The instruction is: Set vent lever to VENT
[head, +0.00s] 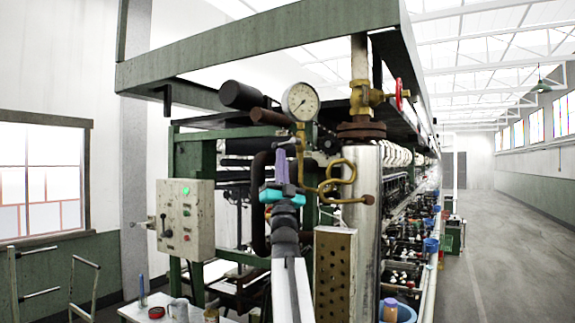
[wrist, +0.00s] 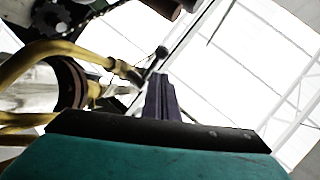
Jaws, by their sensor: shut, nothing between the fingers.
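My gripper (head: 283,166) is shut and empty, with its purple fingers pointing up from the teal body, left of the brass piping in the head view. In the wrist view the shut fingers (wrist: 159,80) stand just below a dark round knob (wrist: 161,52) on a thin rod. This looks like the vent lever, beside a brass fitting (wrist: 125,70). Whether the fingers touch it I cannot tell. No VENT marking is readable.
A pressure gauge (head: 300,101) stands above the curled brass pipe (head: 340,182). A red handwheel valve (head: 399,94) tops the metal column (head: 361,230). A control box (head: 185,218) is at left, above a low table (head: 140,310). The aisle floor (head: 500,260) at right is clear.

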